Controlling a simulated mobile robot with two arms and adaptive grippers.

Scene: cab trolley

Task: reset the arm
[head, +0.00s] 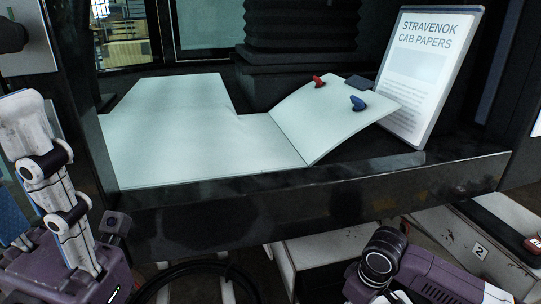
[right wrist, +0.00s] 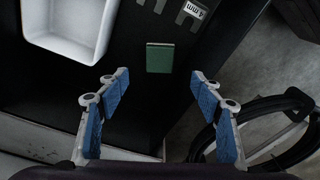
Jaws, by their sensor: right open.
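My right gripper (right wrist: 157,84) shows in the right wrist view. Its two blue-padded fingers are wide apart with nothing between them. Beyond the fingertips a small green block (right wrist: 160,57) lies on a dark surface; the gripper is apart from it. In the head view my right arm shows only as purple and dark links at the lower right, and its gripper is out of that frame.
A dark-edged shelf (head: 330,187) holds a pale folded sheet (head: 195,140), a red clip (head: 319,81), a blue clip (head: 358,103) and a leaning "Stravenok Cab Papers" board (head: 425,75). The right wrist view shows a white tray (right wrist: 68,46) and a black hoop (right wrist: 292,100).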

